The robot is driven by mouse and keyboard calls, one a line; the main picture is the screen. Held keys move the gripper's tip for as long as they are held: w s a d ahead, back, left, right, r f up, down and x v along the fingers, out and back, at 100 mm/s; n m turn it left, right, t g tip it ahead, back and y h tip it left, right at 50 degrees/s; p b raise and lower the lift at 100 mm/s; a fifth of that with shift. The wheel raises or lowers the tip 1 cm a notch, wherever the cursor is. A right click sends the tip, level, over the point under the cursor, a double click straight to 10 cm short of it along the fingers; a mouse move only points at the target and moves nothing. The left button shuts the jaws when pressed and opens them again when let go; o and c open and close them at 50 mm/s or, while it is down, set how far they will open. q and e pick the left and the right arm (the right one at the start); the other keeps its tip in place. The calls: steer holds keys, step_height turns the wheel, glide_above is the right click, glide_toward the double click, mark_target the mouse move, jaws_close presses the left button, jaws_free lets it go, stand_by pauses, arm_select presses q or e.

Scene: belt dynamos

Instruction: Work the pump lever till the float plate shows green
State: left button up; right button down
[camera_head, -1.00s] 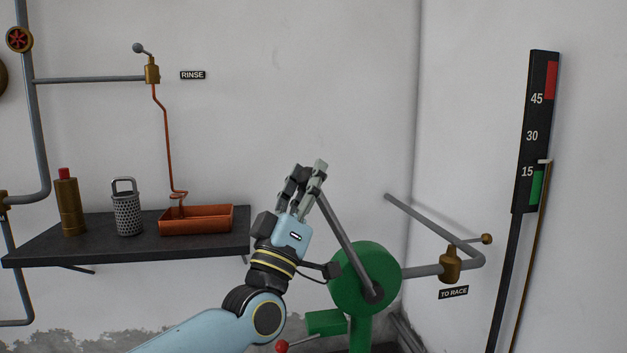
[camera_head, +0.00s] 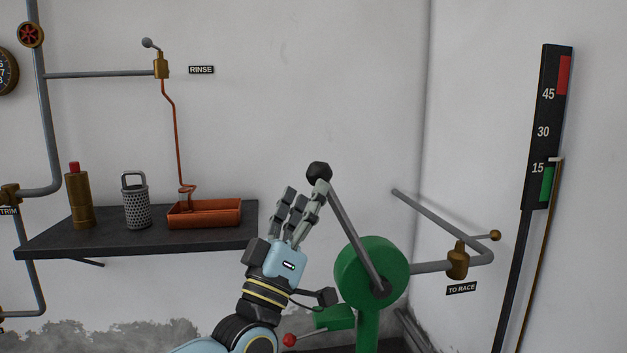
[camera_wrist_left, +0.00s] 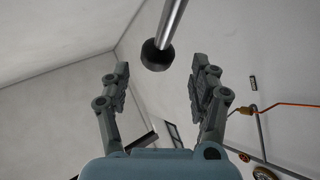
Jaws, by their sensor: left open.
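The pump lever (camera_head: 352,230) is a grey rod rising up and left from a green round pump body (camera_head: 365,268). It ends in a black knob (camera_head: 319,171). My left gripper (camera_head: 305,192) is open, just below and left of the knob. In the left wrist view, the knob (camera_wrist_left: 157,56) shows between and beyond the spread fingers (camera_wrist_left: 160,75), which are not closed on it. The tall black gauge plate (camera_head: 543,130) on the right has a red band above and a green band below. Its white pointer (camera_head: 556,159) is near 15, just above the green.
A dark shelf (camera_head: 140,245) at the left holds a brass bottle (camera_head: 79,200), a perforated basket (camera_head: 136,205) and a copper tray (camera_head: 205,222). A red ball knob (camera_head: 289,340) is low beside the pump. A brass valve (camera_head: 457,262) sits on the right pipe.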

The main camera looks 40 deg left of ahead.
arm_select(q)
steer(key=v, duration=0.7)
steer(key=shift+f, duration=0.15)
stand_by(1.0)
steer(key=w+d+f+m+g+h, duration=0.1)
steer(key=w+d+m+g+h, duration=0.5)
steer(key=d+h, duration=0.3)
steer(key=n+g+y+p, duration=0.2)
steer(key=g+y, duration=0.1)
steer(key=y, duration=0.5)
glide_toward(313, 175)
steer(key=w, duration=0.2)
steer(key=x, duration=0.7)
steer(key=p+x, duration=0.1)
steer(key=x, duration=0.2)
steer(key=shift+a, duration=0.3)
